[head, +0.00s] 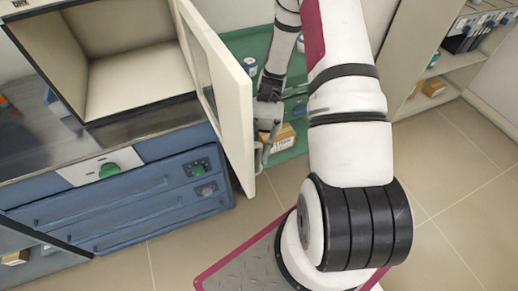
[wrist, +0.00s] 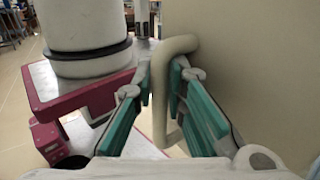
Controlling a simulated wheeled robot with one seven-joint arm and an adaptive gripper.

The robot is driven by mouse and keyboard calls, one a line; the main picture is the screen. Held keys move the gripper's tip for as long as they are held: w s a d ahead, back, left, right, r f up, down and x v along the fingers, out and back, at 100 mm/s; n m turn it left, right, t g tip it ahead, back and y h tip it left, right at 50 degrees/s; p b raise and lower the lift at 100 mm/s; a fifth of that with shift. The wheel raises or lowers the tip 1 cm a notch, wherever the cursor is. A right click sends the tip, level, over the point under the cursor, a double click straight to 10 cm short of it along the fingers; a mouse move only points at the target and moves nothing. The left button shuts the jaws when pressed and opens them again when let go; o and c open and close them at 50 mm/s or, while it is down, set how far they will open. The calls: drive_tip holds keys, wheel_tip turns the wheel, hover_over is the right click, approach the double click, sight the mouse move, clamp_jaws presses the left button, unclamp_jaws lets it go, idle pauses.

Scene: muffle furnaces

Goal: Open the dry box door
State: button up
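The dry box (head: 125,75) is a pale cabinet at the upper left of the head view, with an empty interior in sight. Its cream door (head: 236,110), with a dark window, stands swung wide open toward me. The door handle (wrist: 160,105) is a pale, rounded loop in the wrist view. My gripper (wrist: 161,85) has its teal fingers on both sides of the handle bar, one finger between bar and door panel. The fingertips appear closed against the bar. In the head view, my gripper (head: 266,140) is at the door's outer face, and its fingers are hard to make out.
A blue drawer cabinet (head: 125,200) stands below the dry box. A green-topped shelf (head: 285,65) with small boxes is behind the door and my arm. Open shelving (head: 440,70) stands at the right. Tiled floor (head: 450,190) is clear at the right.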

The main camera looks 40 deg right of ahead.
idle(0.3)
drive_tip(key=v, duration=1.2)
drive_tip(key=shift+s, duration=0.1)
idle(0.3)
